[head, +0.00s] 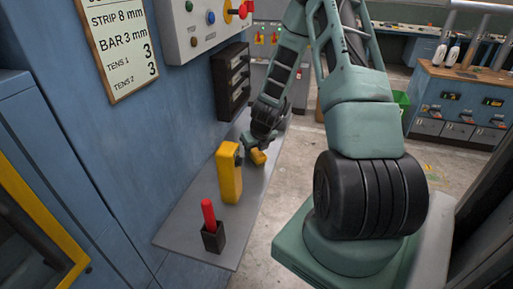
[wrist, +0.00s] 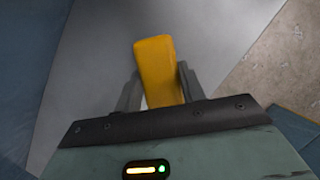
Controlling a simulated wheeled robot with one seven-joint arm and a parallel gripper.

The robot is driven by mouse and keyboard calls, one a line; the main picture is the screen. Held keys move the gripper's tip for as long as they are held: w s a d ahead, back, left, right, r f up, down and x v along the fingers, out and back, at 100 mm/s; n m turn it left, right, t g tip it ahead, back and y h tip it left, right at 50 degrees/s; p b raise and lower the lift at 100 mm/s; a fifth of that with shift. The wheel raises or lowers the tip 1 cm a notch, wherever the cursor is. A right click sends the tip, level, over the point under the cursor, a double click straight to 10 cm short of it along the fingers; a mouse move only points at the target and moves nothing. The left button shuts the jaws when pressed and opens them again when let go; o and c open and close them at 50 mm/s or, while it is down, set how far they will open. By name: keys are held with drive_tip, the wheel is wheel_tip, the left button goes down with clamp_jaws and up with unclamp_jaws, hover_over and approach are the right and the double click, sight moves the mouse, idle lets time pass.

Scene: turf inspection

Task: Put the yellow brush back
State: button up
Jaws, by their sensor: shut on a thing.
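My gripper (head: 254,146) is low over the grey shelf, beyond the tall yellow block. It is shut on a yellow piece (head: 258,157), which looks like the yellow brush. In the wrist view the yellow piece (wrist: 156,70) sits between the two fingers of my gripper (wrist: 158,92) and sticks out past them, slightly tilted. Its lower part is hidden by the gripper body. I cannot tell whether it touches the shelf.
The narrow grey shelf (head: 190,215) runs along the blue wall. A tall yellow block (head: 229,175) stands on it, close to my gripper. Nearer, a red handle (head: 208,214) stands in a small black holder (head: 213,238). A black rack (head: 233,82) is on the wall.

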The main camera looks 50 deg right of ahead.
drive_tip(key=shift+f, duration=0.15)
drive_tip(key=o, duration=1)
drive_tip(key=b+v, duration=0.1)
drive_tip(key=v, duration=1.1)
drive_tip(key=shift+b, duration=0.35)
